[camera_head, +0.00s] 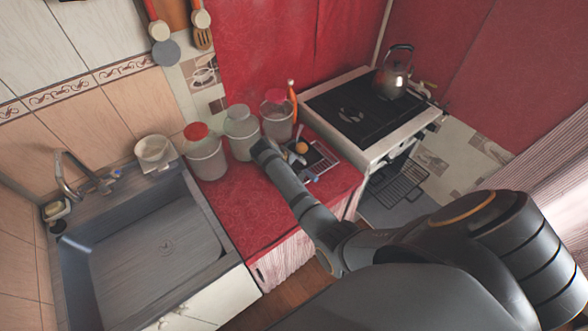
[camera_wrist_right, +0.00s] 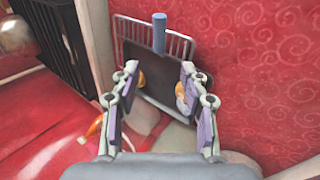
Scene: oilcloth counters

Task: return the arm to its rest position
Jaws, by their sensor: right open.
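My right arm comes in from the lower right in the head view and reaches over the red counter. My right gripper (camera_head: 291,157) is mostly hidden behind its own wrist there. In the right wrist view the same gripper (camera_wrist_right: 159,78) is open, with its two purple-padded fingers apart and nothing held between them. Beyond the fingers lie a dark board (camera_wrist_right: 160,62) with a wire rack and a blue cylinder (camera_wrist_right: 159,32). Small orange items show close to the fingertips; whether they touch is unclear. My left gripper is not in view.
Several jars, including a red-lidded one (camera_head: 206,155), stand behind the arm on the red counter (camera_head: 236,204). A sink (camera_head: 160,245) is at left. The stove (camera_head: 352,112) with a kettle (camera_head: 393,75) stands at the back right. The counter's front left is clear.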

